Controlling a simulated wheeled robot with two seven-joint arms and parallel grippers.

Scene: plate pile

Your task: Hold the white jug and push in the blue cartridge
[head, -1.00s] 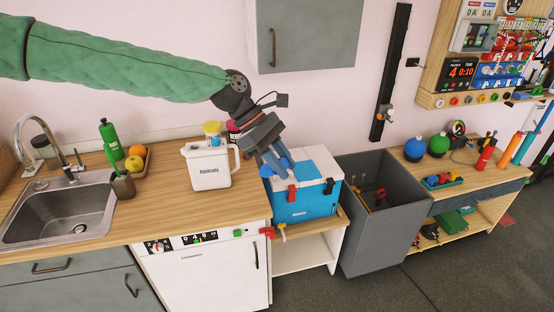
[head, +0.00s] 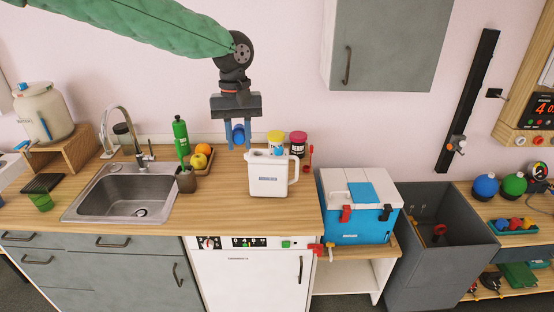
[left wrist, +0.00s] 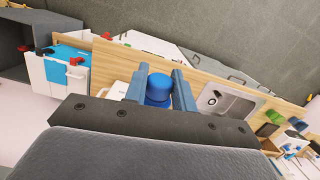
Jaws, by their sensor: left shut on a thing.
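The white jug (head: 268,180) stands upright on the wooden counter, its handle on the right. My left gripper (head: 238,142) points down and is shut on the blue cartridge (head: 238,132). It holds the cartridge up and to the left of the jug's top in the head view, apart from it. In the left wrist view the cartridge (left wrist: 158,86) sits between the two fingers (left wrist: 160,88), and a small part of the jug (left wrist: 119,87) shows beside them. The jug's opening is not clear. My right gripper is not in view.
A yellow-lidded jar (head: 275,136) and a red-lidded jar (head: 298,142) stand behind the jug. A fruit tray (head: 203,165), a green bottle (head: 181,136) and the sink (head: 125,193) lie left. A blue cooler box (head: 352,227) stands right, lower down.

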